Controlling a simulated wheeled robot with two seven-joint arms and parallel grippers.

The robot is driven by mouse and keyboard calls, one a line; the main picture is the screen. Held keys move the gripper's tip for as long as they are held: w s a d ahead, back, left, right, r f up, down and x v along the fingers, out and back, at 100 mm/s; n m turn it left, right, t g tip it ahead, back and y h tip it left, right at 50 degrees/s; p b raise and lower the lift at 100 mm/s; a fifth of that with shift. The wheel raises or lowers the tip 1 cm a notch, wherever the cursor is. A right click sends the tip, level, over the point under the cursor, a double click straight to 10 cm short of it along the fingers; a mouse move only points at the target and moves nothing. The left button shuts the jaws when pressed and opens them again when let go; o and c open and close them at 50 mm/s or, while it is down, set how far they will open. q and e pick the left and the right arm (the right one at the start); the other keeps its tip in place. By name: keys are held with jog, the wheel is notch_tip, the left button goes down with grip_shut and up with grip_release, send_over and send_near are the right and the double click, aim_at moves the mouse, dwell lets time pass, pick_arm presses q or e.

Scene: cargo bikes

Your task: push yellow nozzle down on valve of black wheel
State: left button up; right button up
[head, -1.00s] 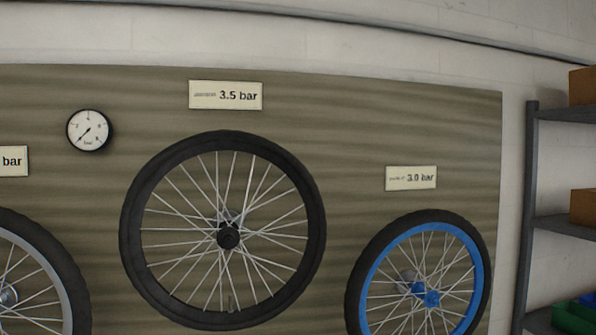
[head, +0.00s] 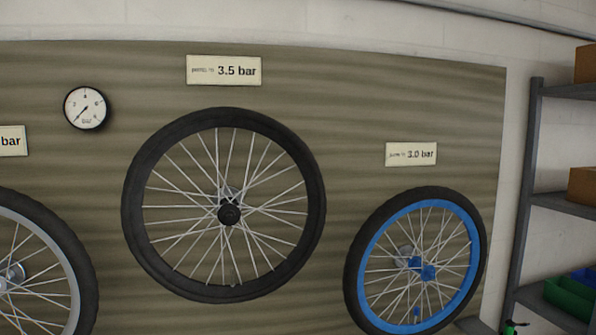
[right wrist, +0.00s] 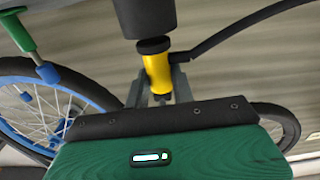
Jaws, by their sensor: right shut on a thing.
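The black wheel (head: 142,250) hangs on the board in the middle of the head view, black-rimmed with a black hub. A thin valve stem (head: 237,281) appears to show at the bottom of its rim, too small to see clearly. The yellow nozzle (right wrist: 156,72) is between the grey fingers of my right gripper (right wrist: 158,90) in the right wrist view, with a black collar on it. A black hose curves away at the upper right. Nozzle and right gripper are outside the head view, so their distance from the valve is not seen. My left gripper is out of view.
The blue-rimmed wheel (head: 362,310) hangs right of the black wheel. A grey-rimmed wheel (head: 78,265) is at the left. A gauge (head: 87,108) and pressure signs sit on the board. A shelf (head: 525,190) with boxes stands at the right. A green handle (right wrist: 20,32) shows in the wrist view.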

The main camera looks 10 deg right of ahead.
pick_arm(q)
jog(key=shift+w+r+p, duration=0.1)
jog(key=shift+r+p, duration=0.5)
pick_arm(e)
jog(key=s, duration=1.2)
jog(key=shift+d, duration=0.2)
